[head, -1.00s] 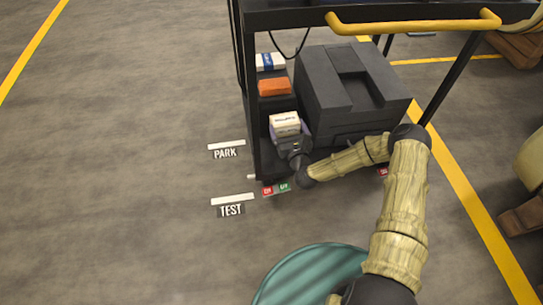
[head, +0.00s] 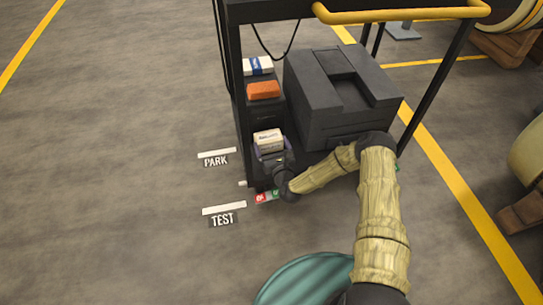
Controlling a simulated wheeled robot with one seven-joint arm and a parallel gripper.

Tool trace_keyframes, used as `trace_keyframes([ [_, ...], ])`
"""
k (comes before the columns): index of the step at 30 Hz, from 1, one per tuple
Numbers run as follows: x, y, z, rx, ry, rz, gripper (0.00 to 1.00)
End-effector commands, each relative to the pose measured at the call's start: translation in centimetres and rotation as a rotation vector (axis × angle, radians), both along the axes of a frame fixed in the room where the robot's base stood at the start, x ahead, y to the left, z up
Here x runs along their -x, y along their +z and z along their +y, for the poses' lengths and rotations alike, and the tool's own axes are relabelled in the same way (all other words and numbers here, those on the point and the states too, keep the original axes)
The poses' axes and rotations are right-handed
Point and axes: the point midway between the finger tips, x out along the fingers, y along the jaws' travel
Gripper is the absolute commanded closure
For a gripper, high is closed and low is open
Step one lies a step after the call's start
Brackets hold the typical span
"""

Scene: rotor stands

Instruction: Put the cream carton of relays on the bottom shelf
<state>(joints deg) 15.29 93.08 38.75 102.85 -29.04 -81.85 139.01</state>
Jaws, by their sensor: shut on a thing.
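The cream carton (head: 268,139) is in my gripper (head: 270,155) at the front left of the dark cart, over the low shelf (head: 262,117). My gripper is shut on the carton, and its fingers are mostly hidden by the wrist. I cannot tell whether the carton's underside touches the shelf. Behind the carton on the same side, an orange carton (head: 263,91) and a white and blue carton (head: 257,66) stand in a row.
A large dark grey box (head: 340,95) stands right of the carton. A yellow handle (head: 400,14) crosses above, and a dark post (head: 235,100) rises at the left. Open floor (head: 110,150) lies to the left, with PARK and TEST marks.

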Motion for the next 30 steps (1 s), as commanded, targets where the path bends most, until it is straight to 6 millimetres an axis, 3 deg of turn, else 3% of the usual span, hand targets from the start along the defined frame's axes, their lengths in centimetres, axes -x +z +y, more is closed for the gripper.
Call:
trace_keyframes([
  [8,0.0,0.0,0.0,-0.001,-0.001,-0.002,0.37],
  [18,0.0,-3.8,0.0,0.0,0.0,-0.002,0.37],
  [29,0.0,-3.9,0.0,-0.001,-0.001,-0.002,0.37],
  [30,0.0,-3.9,0.0,0.0,0.0,0.0,0.06],
])
